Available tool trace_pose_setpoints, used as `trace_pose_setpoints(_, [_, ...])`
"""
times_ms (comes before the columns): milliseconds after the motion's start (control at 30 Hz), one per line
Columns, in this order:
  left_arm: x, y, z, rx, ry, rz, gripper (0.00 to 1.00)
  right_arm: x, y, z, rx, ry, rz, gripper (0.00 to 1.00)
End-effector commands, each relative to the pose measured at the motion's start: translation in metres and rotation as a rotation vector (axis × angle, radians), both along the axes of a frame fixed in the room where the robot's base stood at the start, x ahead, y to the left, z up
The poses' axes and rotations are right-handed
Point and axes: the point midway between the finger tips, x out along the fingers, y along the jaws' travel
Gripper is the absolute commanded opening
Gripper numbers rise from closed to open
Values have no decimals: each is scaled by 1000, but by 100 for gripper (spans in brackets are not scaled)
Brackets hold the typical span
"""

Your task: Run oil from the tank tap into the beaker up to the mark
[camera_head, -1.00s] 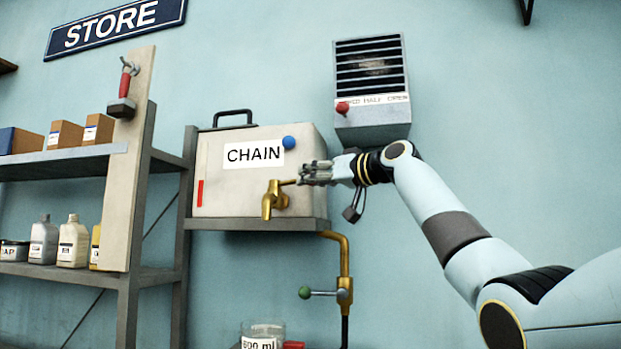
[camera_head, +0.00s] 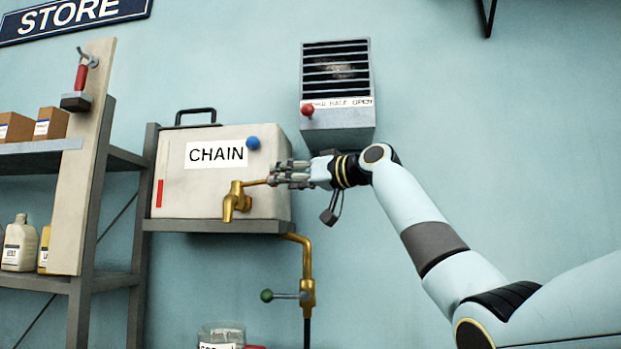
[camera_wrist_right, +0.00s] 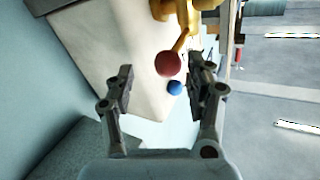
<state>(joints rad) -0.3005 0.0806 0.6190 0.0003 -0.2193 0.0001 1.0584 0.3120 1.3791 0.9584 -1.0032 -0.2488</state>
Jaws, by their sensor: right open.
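The grey tank (camera_head: 205,175), labelled CHAIN, sits on a shelf, with a brass tap (camera_head: 237,203) on its front. The tap's lever points right, toward my right gripper (camera_head: 273,174). In the right wrist view, my right gripper (camera_wrist_right: 161,85) is open, and the lever's dark red knob (camera_wrist_right: 168,64) appears between and slightly beyond its fingers, with no clear contact. My left gripper is out of view.
A brass pipe with a green-knobbed valve (camera_head: 307,293) hangs right of the tank shelf. A vent box (camera_head: 338,90) with a red knob is on the wall above my right wrist. A storage rack (camera_head: 84,250) stands left. A blue ball (camera_head: 253,142) is on the tank.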

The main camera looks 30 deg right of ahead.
Motion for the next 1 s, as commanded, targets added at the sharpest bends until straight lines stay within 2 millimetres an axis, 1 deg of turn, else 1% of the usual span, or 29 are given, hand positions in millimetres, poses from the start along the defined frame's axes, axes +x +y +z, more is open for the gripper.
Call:
trace_pose_setpoints(33, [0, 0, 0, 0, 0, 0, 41, -10, -8, -1, -5, -1, -5, 55])
trace_pose_setpoints(200, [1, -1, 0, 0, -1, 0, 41, -45, -27, -1, -6, 0, -6, 55])
trace_pose_setpoints(300, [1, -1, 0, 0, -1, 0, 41, -61, -36, -1, -6, 0, -6, 55])
trace_pose_setpoints(400, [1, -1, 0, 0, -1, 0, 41, -72, -43, -1, -3, 0, -6, 55])
trace_pose_setpoints(600, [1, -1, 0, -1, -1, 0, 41, -82, -47, 0, -1, 0, -4, 55])
trace_pose_setpoints(1000, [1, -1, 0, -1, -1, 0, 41, -81, -46, 0, 0, 1, -4, 55])
